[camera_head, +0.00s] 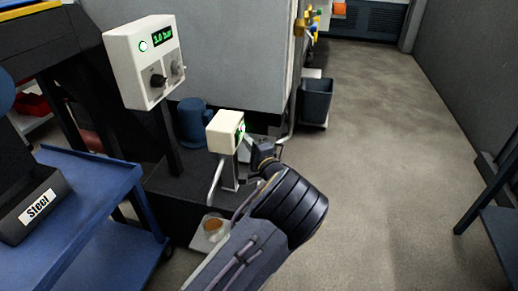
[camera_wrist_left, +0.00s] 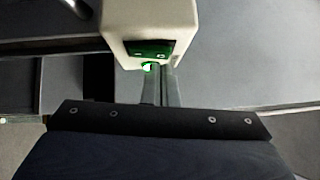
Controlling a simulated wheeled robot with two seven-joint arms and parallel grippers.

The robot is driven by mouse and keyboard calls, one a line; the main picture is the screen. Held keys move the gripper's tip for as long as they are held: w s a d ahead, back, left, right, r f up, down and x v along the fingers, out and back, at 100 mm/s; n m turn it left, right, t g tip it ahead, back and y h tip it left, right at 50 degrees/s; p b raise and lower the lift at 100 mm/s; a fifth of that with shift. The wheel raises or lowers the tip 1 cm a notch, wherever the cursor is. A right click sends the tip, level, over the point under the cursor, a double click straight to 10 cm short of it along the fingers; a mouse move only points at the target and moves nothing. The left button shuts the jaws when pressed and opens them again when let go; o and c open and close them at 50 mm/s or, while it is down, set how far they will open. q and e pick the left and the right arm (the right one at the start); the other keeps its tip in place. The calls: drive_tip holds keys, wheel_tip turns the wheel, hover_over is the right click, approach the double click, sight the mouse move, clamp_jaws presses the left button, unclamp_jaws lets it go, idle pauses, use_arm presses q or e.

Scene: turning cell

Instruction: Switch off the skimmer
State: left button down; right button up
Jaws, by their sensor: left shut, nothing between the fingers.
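The skimmer (camera_head: 222,133) is a small cream box on a grey post above the dark tank, with a green panel on its right face. In the left wrist view the skimmer box (camera_wrist_left: 150,18) shows at the top centre, with a dark green switch panel (camera_wrist_left: 152,50) and a lit green-white lamp (camera_wrist_left: 150,67) at its lower edge. My left gripper (camera_head: 256,150) is shut and empty, just right of and slightly below the box in the head view. I cannot tell whether it touches the box. My right gripper is not in view.
A larger white control box (camera_head: 127,60) reading 3.0 bar, with a lit green lamp and knobs, stands at upper left. A blue motor (camera_head: 192,122) sits behind the skimmer. A blue cart (camera_head: 75,185) is at left. A dark bin (camera_head: 316,101) stands behind.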

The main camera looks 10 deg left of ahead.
use_arm(q)
drive_tip(key=shift+a, duration=0.35)
drive_tip(key=shift+a, duration=0.1)
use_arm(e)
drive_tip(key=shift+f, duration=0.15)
